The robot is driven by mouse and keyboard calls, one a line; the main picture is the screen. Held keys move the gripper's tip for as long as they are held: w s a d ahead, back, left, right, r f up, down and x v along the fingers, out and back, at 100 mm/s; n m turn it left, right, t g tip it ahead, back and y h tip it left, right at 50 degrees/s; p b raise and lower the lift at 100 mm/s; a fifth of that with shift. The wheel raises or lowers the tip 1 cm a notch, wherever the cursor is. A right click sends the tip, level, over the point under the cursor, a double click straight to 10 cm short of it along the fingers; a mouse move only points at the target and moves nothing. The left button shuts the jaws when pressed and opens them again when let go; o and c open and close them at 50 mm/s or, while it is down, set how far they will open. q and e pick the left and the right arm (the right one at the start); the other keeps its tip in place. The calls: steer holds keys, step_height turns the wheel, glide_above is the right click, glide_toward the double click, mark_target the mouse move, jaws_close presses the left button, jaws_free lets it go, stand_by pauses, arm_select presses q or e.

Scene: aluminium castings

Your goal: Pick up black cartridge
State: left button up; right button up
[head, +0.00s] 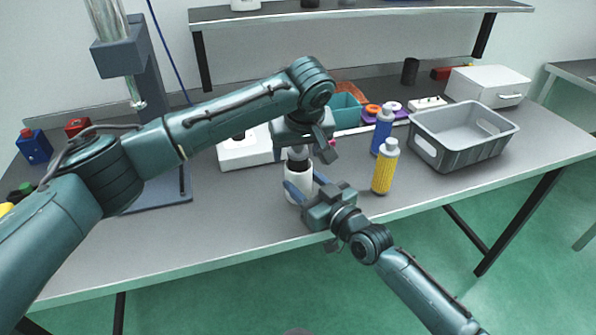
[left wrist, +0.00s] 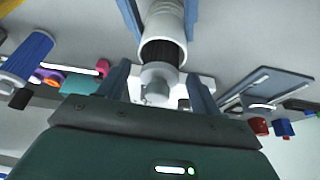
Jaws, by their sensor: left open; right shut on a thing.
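A white cylinder (head: 299,190) stands open end up near the table's front edge. My right gripper (head: 306,184) is shut on it from the front. A dark ribbed part, apparently the black cartridge (left wrist: 166,52), sits inside its mouth, with a pale grey knob (left wrist: 156,82) sticking out. The dark part also shows in the head view (head: 299,166). My left gripper (head: 301,150) is open directly above, pointing down. In the left wrist view, the knob lies between its two fingers (left wrist: 160,85), with gaps visible at both sides. Most of the cartridge is hidden in the cylinder.
A yellow bottle (head: 384,170) and a blue bottle (head: 382,132) stand close at the right. A grey crate (head: 450,155) is farther right. A white box (head: 240,153) and a column stand (head: 140,150) are to the left. The front left of the table is clear.

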arm_select(q)
steer(key=c, duration=1.4)
